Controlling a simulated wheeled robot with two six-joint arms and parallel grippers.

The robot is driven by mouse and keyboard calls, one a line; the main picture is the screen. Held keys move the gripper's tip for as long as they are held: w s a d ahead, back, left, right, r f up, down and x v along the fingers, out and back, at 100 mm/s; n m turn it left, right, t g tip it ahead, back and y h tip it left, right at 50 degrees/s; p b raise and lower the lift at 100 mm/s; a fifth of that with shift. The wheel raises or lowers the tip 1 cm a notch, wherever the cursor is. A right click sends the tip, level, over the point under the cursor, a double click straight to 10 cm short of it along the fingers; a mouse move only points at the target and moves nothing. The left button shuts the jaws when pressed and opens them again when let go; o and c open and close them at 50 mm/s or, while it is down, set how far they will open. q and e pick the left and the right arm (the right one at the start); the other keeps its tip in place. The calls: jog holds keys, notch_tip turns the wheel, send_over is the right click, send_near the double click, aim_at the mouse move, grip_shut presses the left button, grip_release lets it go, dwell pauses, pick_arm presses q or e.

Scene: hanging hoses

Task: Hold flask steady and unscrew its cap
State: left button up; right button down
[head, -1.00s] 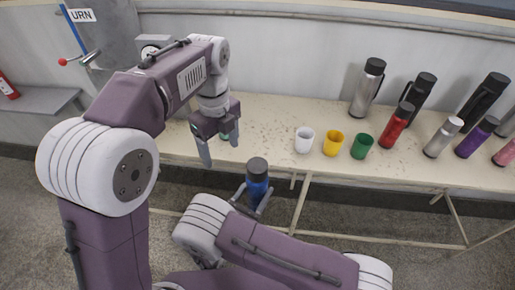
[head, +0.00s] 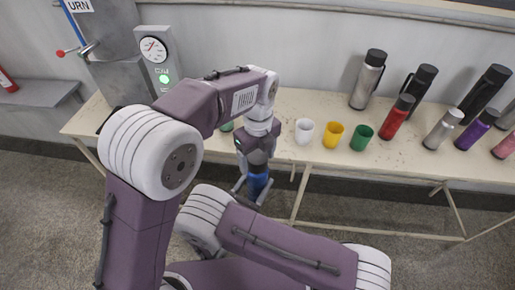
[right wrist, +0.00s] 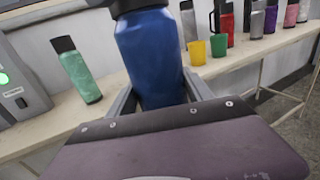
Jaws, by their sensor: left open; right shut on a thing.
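The blue flask (head: 259,187) stands upright in front of the table, held in the air by my right gripper (head: 252,192). In the right wrist view the blue flask (right wrist: 152,60) fills the upper middle between the two fingers of my right gripper (right wrist: 158,98). Its black cap (right wrist: 136,5) is cut by the top edge of that view. My left gripper (head: 256,160) points down directly over the flask top and hides the cap in the head view. It is open; whether its fingers touch the cap cannot be told.
White (head: 304,131), yellow (head: 333,136) and green (head: 362,138) cups stand on the table (head: 410,168). Several flasks, including a red one (head: 397,117), stand at right. A green flask (right wrist: 78,75) stands near the urn's gauge box (head: 156,58) at left.

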pick_arm(q)
jog(key=shift+f, duration=0.2)
jog(key=c, duration=1.5)
jog(key=n, duration=0.5)
jog(key=shift+c, duration=0.2)
jog(key=n, duration=0.3)
jog(key=shift+n, duration=0.3)
jog(key=n, duration=0.9)
jog(key=shift+n, duration=0.4)
jog(key=n, duration=0.3)
jog(key=shift+r, duration=0.1)
jog(key=n, duration=0.6)
jog(key=shift+n, duration=0.4)
jog(key=n, duration=0.7)
jog(key=shift+n, duration=0.4)
jog(key=shift+r, duration=0.1)
